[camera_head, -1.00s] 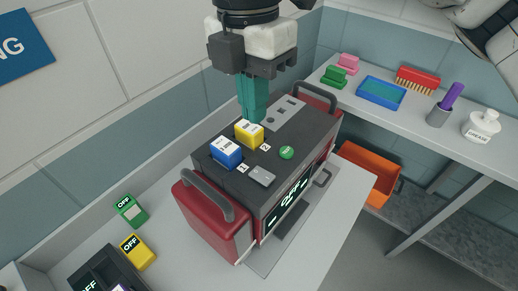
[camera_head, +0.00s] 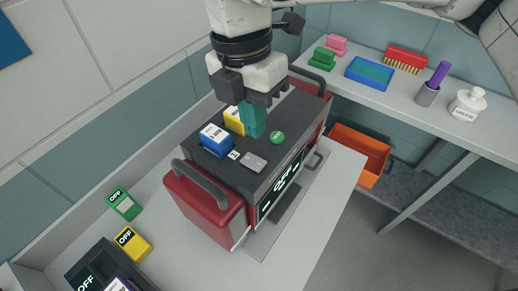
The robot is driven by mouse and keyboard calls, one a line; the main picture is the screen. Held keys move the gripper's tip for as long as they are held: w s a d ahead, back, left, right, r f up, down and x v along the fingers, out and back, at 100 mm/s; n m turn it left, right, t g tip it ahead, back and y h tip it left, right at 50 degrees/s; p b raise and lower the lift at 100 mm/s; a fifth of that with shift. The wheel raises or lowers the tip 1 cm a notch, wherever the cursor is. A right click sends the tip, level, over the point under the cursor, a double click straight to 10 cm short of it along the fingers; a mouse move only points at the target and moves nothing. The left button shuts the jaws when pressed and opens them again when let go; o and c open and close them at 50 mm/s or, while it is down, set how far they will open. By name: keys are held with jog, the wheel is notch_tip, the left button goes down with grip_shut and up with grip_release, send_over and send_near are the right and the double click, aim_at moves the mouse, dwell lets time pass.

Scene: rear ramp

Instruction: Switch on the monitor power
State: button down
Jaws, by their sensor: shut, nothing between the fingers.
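The monitor (camera_head: 262,172) is a dark box with red ends and grey handles on the white bench. Its front display (camera_head: 283,185) reads OFF. On its top are a green round button (camera_head: 277,138), a grey rectangular pad (camera_head: 253,162), a blue block (camera_head: 215,139) labelled 1 and a yellow block (camera_head: 234,120). My gripper (camera_head: 254,134) has teal fingers, shut and empty, pointing down over the top. The fingertips are just left of the green button and partly cover the yellow block. I cannot tell whether they touch the top surface.
The right shelf holds a blue tray (camera_head: 369,72), a red brush (camera_head: 406,58), a cup (camera_head: 427,94) and a white jar (camera_head: 467,104). An orange bin (camera_head: 359,154) sits below.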

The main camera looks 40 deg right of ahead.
aim_at(261, 165)
jog(key=f, duration=0.5)
jog(key=s+f, duration=0.1)
jog(key=f, duration=0.1)
jog(key=shift+d+f, duration=0.15)
jog(key=shift+f, duration=0.15)
